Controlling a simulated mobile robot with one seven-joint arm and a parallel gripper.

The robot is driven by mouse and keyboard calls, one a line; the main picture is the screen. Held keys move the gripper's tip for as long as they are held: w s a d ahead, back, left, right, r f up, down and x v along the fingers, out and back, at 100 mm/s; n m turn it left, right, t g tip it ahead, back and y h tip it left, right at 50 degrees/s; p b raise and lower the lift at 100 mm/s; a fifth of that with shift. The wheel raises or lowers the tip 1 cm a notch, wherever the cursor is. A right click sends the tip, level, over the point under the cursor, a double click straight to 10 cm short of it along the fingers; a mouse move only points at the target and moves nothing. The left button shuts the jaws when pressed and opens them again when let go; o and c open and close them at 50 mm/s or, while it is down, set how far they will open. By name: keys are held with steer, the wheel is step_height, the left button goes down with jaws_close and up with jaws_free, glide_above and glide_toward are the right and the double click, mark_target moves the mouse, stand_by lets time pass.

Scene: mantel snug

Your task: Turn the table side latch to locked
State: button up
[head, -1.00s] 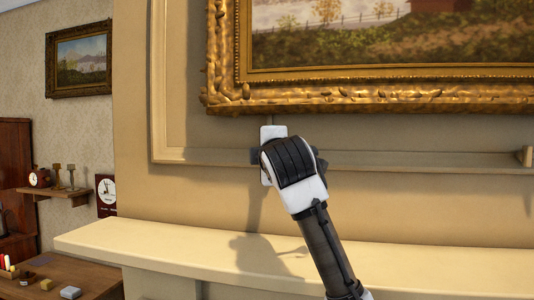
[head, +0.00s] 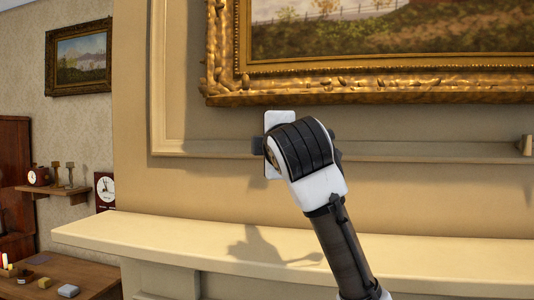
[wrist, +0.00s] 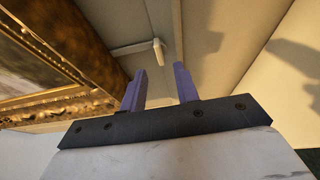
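A pale lever-like piece (wrist: 136,47) with a rounded end knob (wrist: 158,50) shows in the wrist view on the wall panel under the gilt picture frame; I take it for the latch. The knob appears ahead of my gripper (wrist: 160,69), in line with the gap between its two purple fingers. The fingers are open, with nothing between them; contact with the knob does not show. In the head view my gripper's white and black body (head: 290,150) is in front of the panel moulding, and its fingers and the latch are hidden. No locked marking is readable.
A large gilt-framed painting (head: 370,93) hangs just above my gripper. A cream mantel shelf (head: 190,250) juts out below. A desk (head: 40,280) with small items and a wall shelf (head: 55,190) are at left.

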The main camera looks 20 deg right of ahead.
steer(key=b+v, duration=0.2)
steer(key=v, duration=0.5)
steer(key=shift+s, duration=0.35)
